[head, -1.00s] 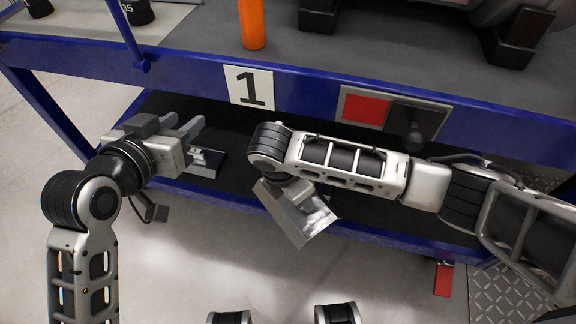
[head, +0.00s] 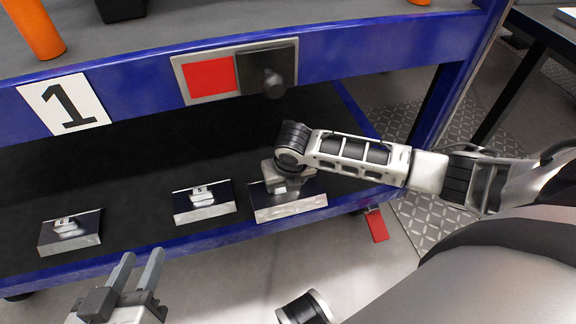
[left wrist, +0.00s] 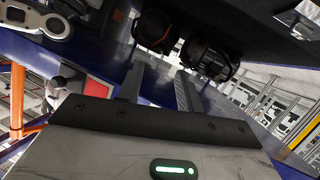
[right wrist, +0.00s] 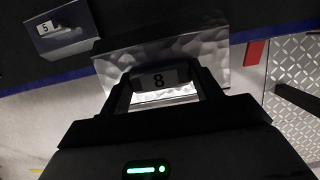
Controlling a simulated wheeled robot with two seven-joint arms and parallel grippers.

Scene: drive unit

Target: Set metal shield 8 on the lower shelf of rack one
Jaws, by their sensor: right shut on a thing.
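Metal shield 8 (right wrist: 210,62) is a shiny bent plate with a numbered block in the right wrist view. My right gripper (right wrist: 163,82) is shut on that block. In the head view the shield (head: 290,203) is at the front edge of the lower shelf (head: 130,170) of rack one, right of shield 5 (head: 205,204). The arm hides part of it, and I cannot tell whether it rests on the shelf. My left gripper (head: 138,270) is open and empty in front of the shelf.
Shield 6 (head: 70,232) stands on the lower shelf at the left. The number 1 plate (head: 63,104) and a red panel (head: 208,78) are on the blue upper beam. The shelf behind the shields is clear.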

